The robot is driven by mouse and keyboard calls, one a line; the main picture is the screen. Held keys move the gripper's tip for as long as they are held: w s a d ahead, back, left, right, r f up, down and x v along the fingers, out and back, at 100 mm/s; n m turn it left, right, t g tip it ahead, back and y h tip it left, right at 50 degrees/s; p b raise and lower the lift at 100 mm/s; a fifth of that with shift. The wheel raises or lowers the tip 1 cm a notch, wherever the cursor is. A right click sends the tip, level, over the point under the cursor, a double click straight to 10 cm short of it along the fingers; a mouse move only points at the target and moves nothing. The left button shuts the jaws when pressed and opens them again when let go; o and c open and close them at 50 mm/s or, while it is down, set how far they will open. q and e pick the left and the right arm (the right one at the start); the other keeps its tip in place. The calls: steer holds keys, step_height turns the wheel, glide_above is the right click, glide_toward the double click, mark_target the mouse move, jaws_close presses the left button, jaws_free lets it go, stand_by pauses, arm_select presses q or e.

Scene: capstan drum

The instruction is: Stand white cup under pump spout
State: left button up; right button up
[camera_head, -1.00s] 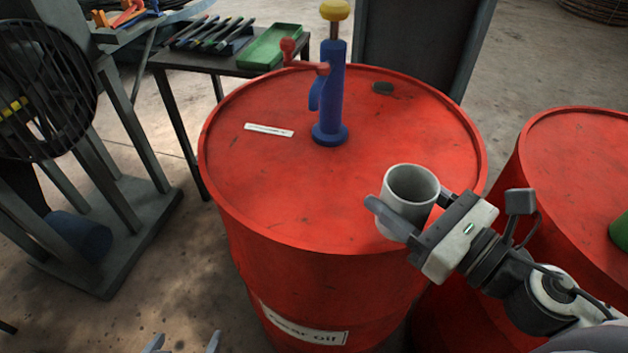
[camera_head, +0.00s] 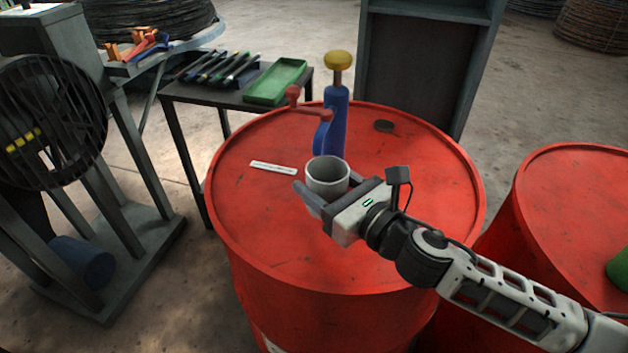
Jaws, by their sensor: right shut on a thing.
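The white cup (camera_head: 327,172) is upright, mouth up, over the red drum top in front of the pump. My right gripper (camera_head: 330,190) is shut around the cup, with one finger on its left side and the other behind its right side. The cup's lower part is partly hidden by the gripper, and I cannot tell whether it touches the drum. The blue pump (camera_head: 332,125) has a yellow knob on top and a red arm (camera_head: 306,108) reaching left. The cup hides the pump's base. My left gripper is out of view.
A bench with a green tray (camera_head: 275,82) stands behind. A fan (camera_head: 50,122) is at left, and another red drum (camera_head: 575,210) at right.

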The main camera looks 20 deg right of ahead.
mark_target(314, 190)
steer(key=shift+x, duration=0.85)
steer(key=shift+w+a+r, duration=0.1)
steer(key=shift+w+a, duration=0.1)
steer(key=shift+w, duration=0.25)
step_height(314, 190, down, 3)
steer(key=shift+f+b, duration=0.1)
steer(key=shift+b, duration=0.25)
steer(key=shift+s+f, duration=0.1)
steer(key=shift+f, duration=0.2)
steer(key=shift+f, duration=0.1)
